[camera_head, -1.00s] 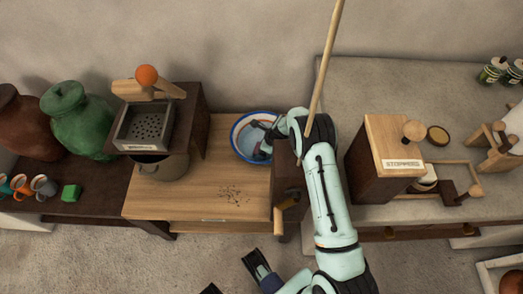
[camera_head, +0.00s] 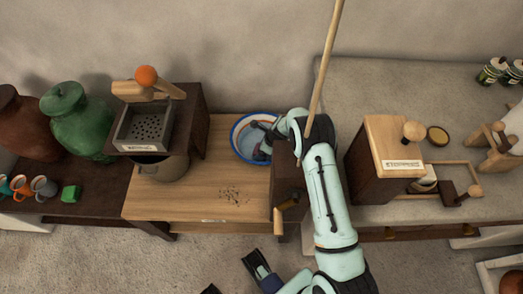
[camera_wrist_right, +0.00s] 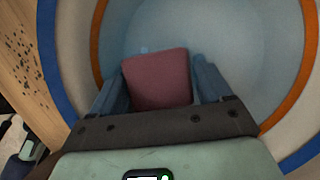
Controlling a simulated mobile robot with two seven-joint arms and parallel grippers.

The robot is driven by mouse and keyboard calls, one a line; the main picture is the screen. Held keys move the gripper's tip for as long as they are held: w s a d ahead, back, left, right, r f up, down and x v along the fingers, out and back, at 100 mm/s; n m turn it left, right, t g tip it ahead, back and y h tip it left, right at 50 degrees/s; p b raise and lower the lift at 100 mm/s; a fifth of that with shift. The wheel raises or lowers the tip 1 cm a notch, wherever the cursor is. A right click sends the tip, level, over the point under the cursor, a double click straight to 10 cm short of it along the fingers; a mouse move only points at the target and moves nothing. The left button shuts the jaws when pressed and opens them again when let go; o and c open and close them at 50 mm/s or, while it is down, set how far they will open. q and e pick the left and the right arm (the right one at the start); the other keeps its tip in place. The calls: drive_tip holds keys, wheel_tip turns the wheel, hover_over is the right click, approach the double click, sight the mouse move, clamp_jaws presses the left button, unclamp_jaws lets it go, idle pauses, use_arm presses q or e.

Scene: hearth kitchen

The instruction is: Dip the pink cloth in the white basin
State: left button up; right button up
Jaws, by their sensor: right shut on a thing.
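The white basin (camera_head: 234,138), with blue and orange bands at its rim, stands on the wooden table; its pale blue inside fills much of the right wrist view (camera_wrist_right: 230,40). My right gripper (camera_head: 262,147) reaches down into the basin's opening. In the right wrist view it is shut on the pink cloth (camera_wrist_right: 157,78), a folded dusky pink piece between the fingers. Whether the cloth touches water or the bottom is unclear. The cloth is hidden in the head view. My left gripper (camera_head: 235,275) is low at the bottom edge, partly cut off, fingers apart and empty.
A dark wooden block with a handle (camera_head: 289,190) stands right of the basin, partly behind my right arm. A pale pole (camera_head: 326,75) rises behind the arm. A grater box (camera_head: 148,128) stands to the left. The table front (camera_head: 180,205) is clear except for dark specks.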

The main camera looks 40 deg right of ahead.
idle(0.5)
drive_tip(key=shift+r, duration=0.25)
wheel_tip(320, 180, up, 8)
drive_tip(key=p, duration=0.6)
drive_tip(key=shift+f, duration=0.2)
wheel_tip(320, 180, up, 2)
drive_tip(key=shift+r+p, duration=0.1)
drive_tip(key=shift+p, duration=1)
use_arm(q)
wheel_tip(320, 180, up, 9)
drive_tip(key=p, duration=0.1)
drive_tip(key=shift+s+g+p, duration=0.4)
drive_tip(key=shift+s, duration=0.05)
use_arm(e)
wheel_tip(320, 180, up, 2)
